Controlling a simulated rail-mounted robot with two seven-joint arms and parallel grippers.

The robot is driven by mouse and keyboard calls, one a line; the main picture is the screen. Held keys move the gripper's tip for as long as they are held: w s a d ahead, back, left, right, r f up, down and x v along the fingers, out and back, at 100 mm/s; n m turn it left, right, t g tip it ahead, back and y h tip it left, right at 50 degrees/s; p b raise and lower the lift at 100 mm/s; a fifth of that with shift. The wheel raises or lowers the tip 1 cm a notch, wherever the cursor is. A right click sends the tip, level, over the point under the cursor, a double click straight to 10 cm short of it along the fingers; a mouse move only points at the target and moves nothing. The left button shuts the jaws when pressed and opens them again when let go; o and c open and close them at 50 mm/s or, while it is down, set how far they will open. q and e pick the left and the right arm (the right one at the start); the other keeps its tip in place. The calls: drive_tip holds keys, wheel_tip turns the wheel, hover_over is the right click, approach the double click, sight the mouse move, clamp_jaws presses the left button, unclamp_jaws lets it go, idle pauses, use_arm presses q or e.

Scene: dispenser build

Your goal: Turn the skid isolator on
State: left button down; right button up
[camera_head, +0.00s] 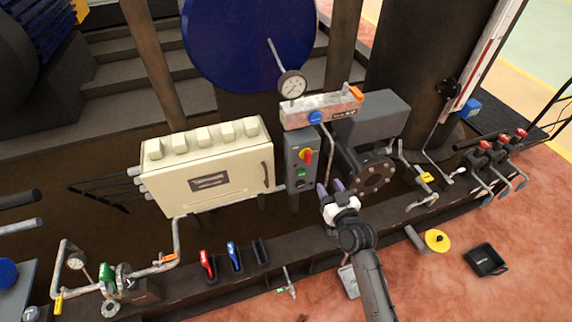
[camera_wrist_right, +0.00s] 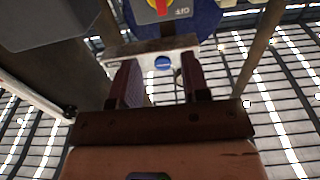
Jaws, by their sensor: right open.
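The skid isolator (camera_head: 300,170) is a narrow grey box with a red-and-yellow rotary handle (camera_head: 305,156) near its top and a green part below it. In the right wrist view the handle (camera_wrist_right: 158,8) shows at the top edge, partly cut off, with upside-down lettering that looks like OFF beside it. My right gripper (camera_head: 331,189) is open and empty, just right of and below the isolator's face, apart from the handle. Its two fingers (camera_wrist_right: 160,88) show spread in the wrist view. My left gripper is not in view.
A cream junction box (camera_head: 206,168) stands left of the isolator. A pressure gauge (camera_head: 292,85) and a white manifold (camera_head: 310,108) sit above it. A dark flange (camera_head: 373,178) stands close on the right. Red and blue handles (camera_head: 207,262) line the skid's front rail.

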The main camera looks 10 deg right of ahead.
sight(309, 155)
drive_tip(key=w+b, duration=0.1)
drive_tip(key=w, duration=0.3)
drive_tip(key=w+a+b, duration=0.1)
drive_tip(key=w+b, duration=0.1)
drive_tip(key=w, duration=0.3)
drive_tip(key=w+a+b, duration=0.1)
drive_tip(key=w, duration=0.4)
drive_tip(key=shift+w+b, duration=0.1)
drive_tip(key=shift+b, duration=0.3)
drive_tip(key=shift+c, duration=0.3)
drive_tip(key=c, duration=0.3)
clamp_jaws()
